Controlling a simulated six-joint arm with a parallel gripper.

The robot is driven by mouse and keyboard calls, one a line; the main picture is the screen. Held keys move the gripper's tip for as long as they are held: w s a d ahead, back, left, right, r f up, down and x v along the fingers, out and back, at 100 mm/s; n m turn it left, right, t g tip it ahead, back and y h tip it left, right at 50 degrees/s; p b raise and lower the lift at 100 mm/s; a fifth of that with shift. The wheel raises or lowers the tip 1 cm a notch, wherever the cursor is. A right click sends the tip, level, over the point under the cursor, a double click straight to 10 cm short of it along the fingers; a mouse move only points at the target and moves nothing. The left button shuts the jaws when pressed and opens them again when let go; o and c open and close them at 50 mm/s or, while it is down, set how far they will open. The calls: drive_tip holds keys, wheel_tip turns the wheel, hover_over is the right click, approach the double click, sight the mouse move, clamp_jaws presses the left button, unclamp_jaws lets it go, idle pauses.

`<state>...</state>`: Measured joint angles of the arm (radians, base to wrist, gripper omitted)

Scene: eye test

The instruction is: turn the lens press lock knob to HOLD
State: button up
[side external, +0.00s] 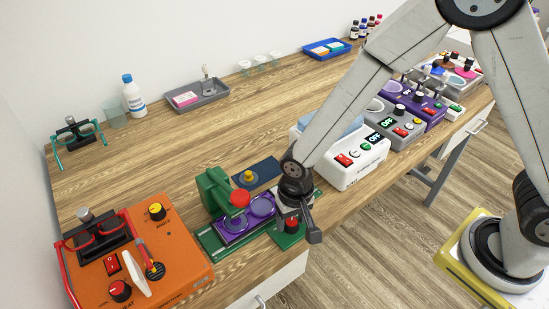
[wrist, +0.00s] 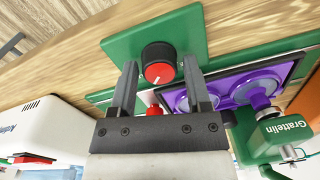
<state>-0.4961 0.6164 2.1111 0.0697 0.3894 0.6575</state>
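The lens press (side external: 214,188) is green with a red ball (side external: 240,198) and stands over a purple lens tray (side external: 232,226) at the bench front. Its lock knob (wrist: 158,63), black-sided with a red face, sits on a green plate (wrist: 120,46); it also shows in the side view (side external: 291,223). My gripper (wrist: 160,64) is open and points down at the knob. In the wrist view the knob lies between the fingertips with a gap on both sides. No contact shows. I cannot read the pointer's setting or any HOLD mark.
An orange heater box (side external: 185,240) with knobs and a lever stands left of the press. A white machine (side external: 350,163) stands close on the right. A blue mat (side external: 262,170) with a yellow-topped item lies behind. The bench edge is just in front of the knob.

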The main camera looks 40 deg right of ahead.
sight(294, 220)
drive_tip(key=shift+r, duration=0.15)
drive_tip(key=shift+d+r, duration=0.15)
drive_tip(key=shift+r, duration=3.6)
drive_tip(key=shift+d, duration=0.1)
drive_tip(key=s+d+r+n+t, duration=0.1)
drive_tip(key=s+d, duration=0.1)
drive_tip(key=d, duration=0.7)
drive_tip(key=s+d+r+n+t, duration=0.1)
drive_tip(key=s+d+r, duration=0.1)
drive_tip(key=d, duration=0.7)
drive_tip(key=shift+s+r+n, duration=0.15)
drive_tip(key=shift+s+n, duration=0.15)
drive_tip(key=shift+s, duration=0.05)
drive_tip(key=shift+a, duration=0.1)
